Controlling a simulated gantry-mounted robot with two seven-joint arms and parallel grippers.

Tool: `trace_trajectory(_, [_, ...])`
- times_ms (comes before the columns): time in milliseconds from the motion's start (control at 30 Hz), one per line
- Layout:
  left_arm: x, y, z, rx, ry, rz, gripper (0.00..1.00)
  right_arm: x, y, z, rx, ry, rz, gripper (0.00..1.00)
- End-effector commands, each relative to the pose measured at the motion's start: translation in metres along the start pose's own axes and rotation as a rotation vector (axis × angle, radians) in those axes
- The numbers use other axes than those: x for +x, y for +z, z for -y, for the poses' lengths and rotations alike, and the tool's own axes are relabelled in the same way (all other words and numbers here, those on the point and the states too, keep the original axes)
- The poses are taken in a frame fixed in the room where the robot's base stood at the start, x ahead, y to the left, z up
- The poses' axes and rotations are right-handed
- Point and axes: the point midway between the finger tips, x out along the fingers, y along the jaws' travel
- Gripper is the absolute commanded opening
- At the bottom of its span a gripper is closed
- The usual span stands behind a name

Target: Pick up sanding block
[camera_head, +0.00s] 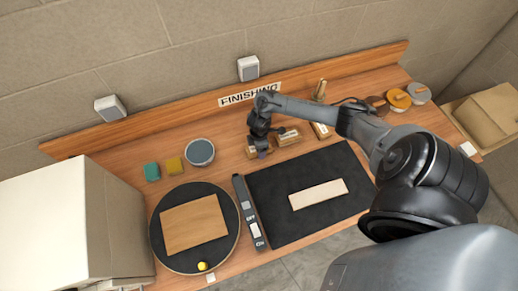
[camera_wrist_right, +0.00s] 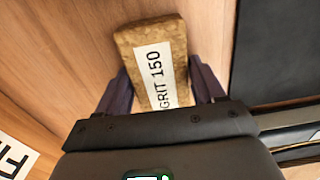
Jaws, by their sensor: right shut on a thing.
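A brown sanding block (camera_wrist_right: 150,35) with a white "GRIT 150" label fills the middle of the right wrist view. My right gripper (camera_wrist_right: 161,88) is shut on it, with one finger along each long side. In the head view my right gripper (camera_head: 259,146) is over the bench behind the black mat, with the held block (camera_head: 250,153) partly hidden by it. I cannot tell whether the block touches the bench. Another block (camera_head: 289,137) lies just right of the gripper, and one more (camera_head: 321,130) lies farther right. My left gripper is not in view.
A black mat (camera_head: 273,215) carries a pale wood strip (camera_head: 318,194). A dark turntable (camera_head: 232,222) holds a wooden panel (camera_head: 194,224). A grey round container (camera_head: 200,152), yellow block (camera_head: 174,166) and teal block (camera_head: 152,172) stand left. The raised back board (camera_head: 180,120) bounds the bench.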

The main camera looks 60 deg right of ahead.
Motion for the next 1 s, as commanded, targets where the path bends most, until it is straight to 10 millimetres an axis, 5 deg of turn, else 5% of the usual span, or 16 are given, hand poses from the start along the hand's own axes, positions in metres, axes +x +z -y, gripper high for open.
trace_trajectory(467, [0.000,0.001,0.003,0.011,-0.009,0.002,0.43,-0.006,0.000,0.000,-0.001,0.001,-0.001,0.38])
trace_trajectory(767, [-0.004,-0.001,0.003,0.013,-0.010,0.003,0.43,-0.044,0.000,-0.001,-0.003,0.002,-0.002,0.38])
trace_trajectory(1000, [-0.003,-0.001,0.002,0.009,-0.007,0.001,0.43,-0.073,0.057,0.013,-0.003,0.001,0.008,0.38])
